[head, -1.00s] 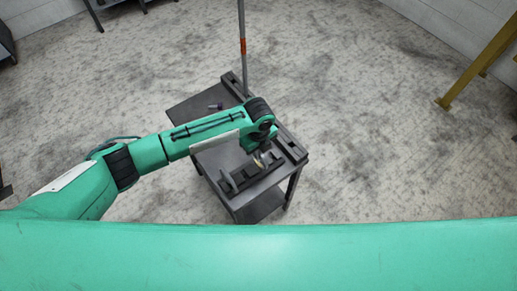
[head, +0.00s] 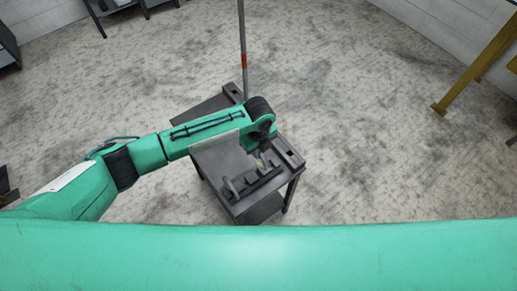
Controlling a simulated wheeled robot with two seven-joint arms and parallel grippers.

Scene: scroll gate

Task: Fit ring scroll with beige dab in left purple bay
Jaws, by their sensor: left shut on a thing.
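My left gripper (head: 262,156) hangs at the end of the green arm, over the near right part of the dark table (head: 213,163). It is shut on a small scroll (head: 259,161), of which only a pale beige-gold bit shows. A low dark rack (head: 254,184) with upright dividers lies on the table just below the gripper. I cannot tell whether the scroll touches the rack. No purple shows on the rack, and I cannot make out its bays. A ring is too small to see. My right gripper is out of view.
A thin grey pole with an orange band (head: 243,61) rises behind the table. A dark raised rail (head: 289,153) runs along the table's right edge. A yellow frame (head: 476,62) stands at the far right. The floor around is clear.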

